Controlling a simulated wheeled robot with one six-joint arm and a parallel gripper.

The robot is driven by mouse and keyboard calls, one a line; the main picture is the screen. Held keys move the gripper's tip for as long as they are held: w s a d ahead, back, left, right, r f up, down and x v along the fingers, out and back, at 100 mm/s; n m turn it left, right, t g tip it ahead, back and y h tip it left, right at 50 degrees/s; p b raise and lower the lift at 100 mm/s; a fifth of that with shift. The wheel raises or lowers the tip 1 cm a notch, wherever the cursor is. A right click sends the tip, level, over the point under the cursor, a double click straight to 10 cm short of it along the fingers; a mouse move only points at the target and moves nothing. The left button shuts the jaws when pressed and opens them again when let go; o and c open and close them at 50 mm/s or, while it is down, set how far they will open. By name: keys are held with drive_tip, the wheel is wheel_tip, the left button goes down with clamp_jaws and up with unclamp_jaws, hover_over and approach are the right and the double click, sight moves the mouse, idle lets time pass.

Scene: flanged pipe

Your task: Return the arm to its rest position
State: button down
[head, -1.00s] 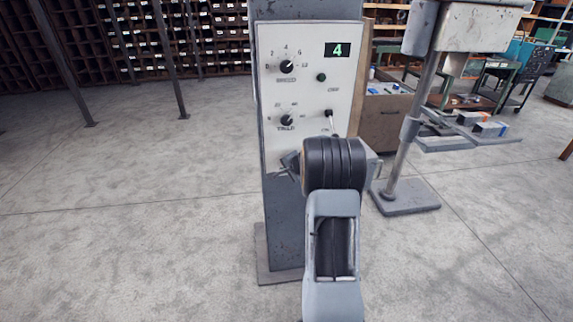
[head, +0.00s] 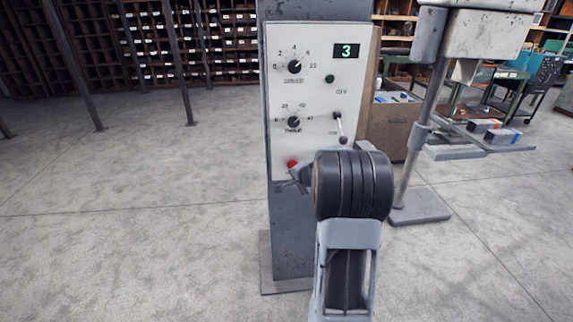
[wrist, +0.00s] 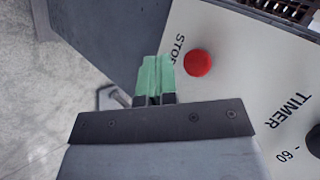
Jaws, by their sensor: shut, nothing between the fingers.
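My gripper (wrist: 155,80) shows in the wrist view with its green fingertips shut together and nothing between them. It is close to the control panel (wrist: 240,60), just left of the red STOP button (wrist: 198,63) in that picture and apart from it. In the head view, my dark wrist joint and grey arm link stand in front of the lower part of the panel (head: 312,75) and its post. Most of the gripper is hidden there behind the wrist. The red button (head: 292,164) shows just above it.
The panel carries a display (head: 347,51) reading 3, two black dials, a green button (head: 329,78) and a lever (head: 340,126). A grey stand (head: 420,207) with a box head is at the right. Open concrete floor (head: 130,220) lies at the left.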

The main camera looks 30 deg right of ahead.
drive_tip(key=s+a+f+n+g+y, duration=0.1)
drive_tip(key=s+a+n+g+y, duration=0.35)
drive_tip(key=s+a, duration=0.8)
drive_tip(key=s+a+r+n+h, duration=0.2)
drive_tip(key=s+a+r+n, duration=0.1)
drive_tip(key=s+a+n, duration=0.2)
drive_tip(key=s+a+r+n+g+h, duration=0.1)
drive_tip(key=s+a+r+n+h, duration=0.1)
drive_tip(key=s+a+n, duration=0.3)
drive_tip(key=a+r+n, duration=0.1)
drive_tip(key=a+n, duration=0.1)
drive_tip(key=a, duration=0.1)
drive_tip(key=shift+s+r, duration=0.4)
